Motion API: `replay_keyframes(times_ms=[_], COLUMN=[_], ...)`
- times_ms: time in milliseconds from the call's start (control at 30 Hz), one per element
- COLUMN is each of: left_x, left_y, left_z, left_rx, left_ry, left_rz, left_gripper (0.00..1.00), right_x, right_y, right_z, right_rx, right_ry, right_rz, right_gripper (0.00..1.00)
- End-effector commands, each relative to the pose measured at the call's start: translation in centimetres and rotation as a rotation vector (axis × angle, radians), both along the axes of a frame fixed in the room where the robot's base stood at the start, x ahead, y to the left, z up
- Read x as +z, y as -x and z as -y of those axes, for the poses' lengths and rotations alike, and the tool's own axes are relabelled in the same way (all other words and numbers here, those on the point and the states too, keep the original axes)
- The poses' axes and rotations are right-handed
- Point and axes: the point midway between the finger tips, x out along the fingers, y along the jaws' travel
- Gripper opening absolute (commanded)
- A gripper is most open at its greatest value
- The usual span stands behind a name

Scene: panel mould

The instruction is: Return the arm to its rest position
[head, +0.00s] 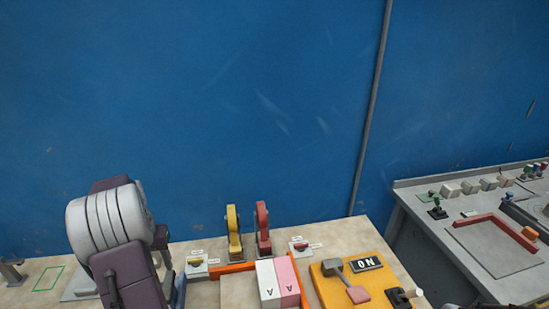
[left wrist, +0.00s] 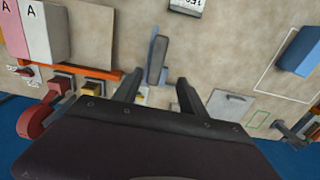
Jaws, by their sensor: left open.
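My left arm (head: 110,225), white and dark purple, stands at the lower left of the head view over the panel table (head: 215,295). It hides part of the table behind it, and its fingertips do not show there. In the left wrist view my left gripper (left wrist: 158,84) is open, with two dark fingers spread apart. A grey lever-like piece (left wrist: 157,58) shows between and beyond the fingertips. I cannot tell whether it touches them; nothing is clamped. My right gripper is in neither view.
A yellow lever (head: 233,225) and a red lever (head: 263,225) stand at the back. White and pink blocks (head: 278,285) and an orange panel (head: 335,285) are to the right. A blue block (left wrist: 300,52) lies on the table. A grey console (head: 475,240) stands at far right.

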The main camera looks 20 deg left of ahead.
Motion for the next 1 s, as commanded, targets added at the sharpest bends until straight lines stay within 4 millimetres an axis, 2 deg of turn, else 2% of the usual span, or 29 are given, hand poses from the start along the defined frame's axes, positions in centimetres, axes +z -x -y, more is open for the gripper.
replay_keyframes(times_ms=[100,167,200,267,300,367,400,467,500,567,633,700,767,867,1000], left_x=[0.0,0.7,1.5,2.4,2.5,2.4,2.2,1.5,0.9,-0.2,-1.4,-2.5,-3.4,-3.4,-3.4], left_y=[-0.8,-2.7,-4.5,-6.6,-7.3,-7.5,-7.0,-5.6,-4.3,-2.1,0.1,1.7,2.5,1.5,1.4], left_z=[0.6,2.1,3.8,8.2,11.9,17.2,20.5,24.8,27.2,29.8,31.1,31.2,31.1,31.1,31.0], left_rx=[-0.026,-0.088,-0.151,-0.276,-0.367,-0.488,-0.557,-0.64,-0.68,-0.711,-0.701,-0.647,-0.594,-0.533,-0.524], left_ry=[-0.001,-0.014,-0.027,-0.028,-0.021,-0.015,-0.013,-0.01,-0.008,-0.005,-0.002,-0.001,-0.001,-0.011,-0.01], left_rz=[0.001,0.013,0.026,0.031,0.027,0.028,0.03,0.037,0.041,0.048,0.054,0.056,0.059,0.106,0.105], left_gripper=[0.49,0.49,0.49,0.49,0.49,0.49,0.49,0.49,0.49,0.49,0.49,0.49,0.49,0.49,0.49], right_x=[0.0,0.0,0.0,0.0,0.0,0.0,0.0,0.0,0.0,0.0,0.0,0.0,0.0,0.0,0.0], right_y=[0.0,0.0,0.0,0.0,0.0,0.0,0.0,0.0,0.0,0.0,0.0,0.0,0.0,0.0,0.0], right_z=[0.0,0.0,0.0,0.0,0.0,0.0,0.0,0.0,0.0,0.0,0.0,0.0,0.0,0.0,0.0], right_rx=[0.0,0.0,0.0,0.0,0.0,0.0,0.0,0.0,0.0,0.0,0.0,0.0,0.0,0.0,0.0], right_ry=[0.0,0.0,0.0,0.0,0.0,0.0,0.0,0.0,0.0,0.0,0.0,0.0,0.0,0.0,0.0], right_rz=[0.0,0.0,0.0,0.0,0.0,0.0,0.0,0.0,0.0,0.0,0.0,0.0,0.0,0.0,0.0], right_gripper=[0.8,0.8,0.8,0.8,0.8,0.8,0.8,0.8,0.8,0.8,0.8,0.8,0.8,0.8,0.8])
